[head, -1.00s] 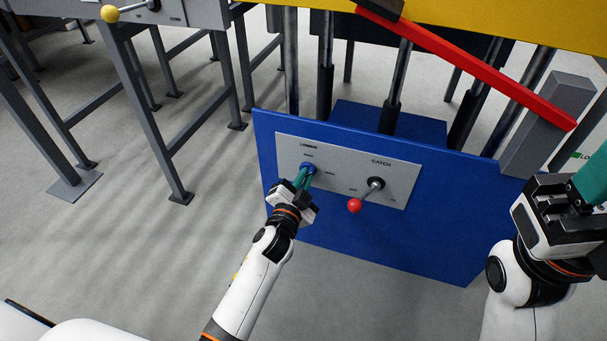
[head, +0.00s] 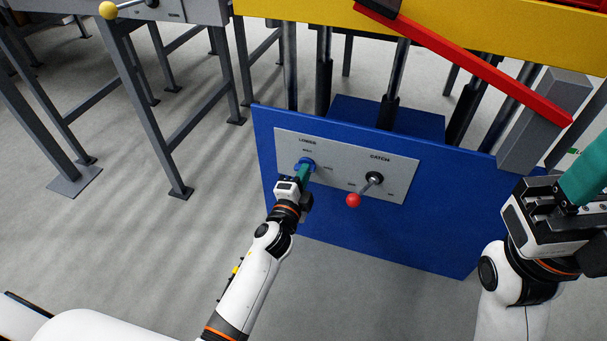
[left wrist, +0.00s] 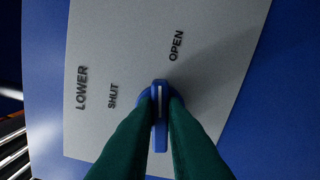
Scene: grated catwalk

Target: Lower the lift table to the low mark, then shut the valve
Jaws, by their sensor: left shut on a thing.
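The valve (head: 305,164) is a blue knob under the word LOWER on a grey panel (head: 345,160). My left gripper (head: 304,173) is shut on its handle; the left wrist view shows green fingers on both sides of the knob (left wrist: 160,120). The knob's white line points towards the OPEN side, away from SHUT. The lift table (head: 450,38) is a yellow deck at the top, mostly out of frame, on dark cylinders. A green marking (head: 574,151) at the right edge is partly cut off. My right gripper (head: 582,190) is at the right, apart from the panel; its fingertips are unclear.
A CATCH lever (head: 353,200) with a red ball sits right of the valve, angled down-left. A red bar (head: 480,65) slopes across the deck to a grey post (head: 545,120). A grey bench (head: 180,12) with a yellow-knobbed lever stands at left. The floor in front is clear.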

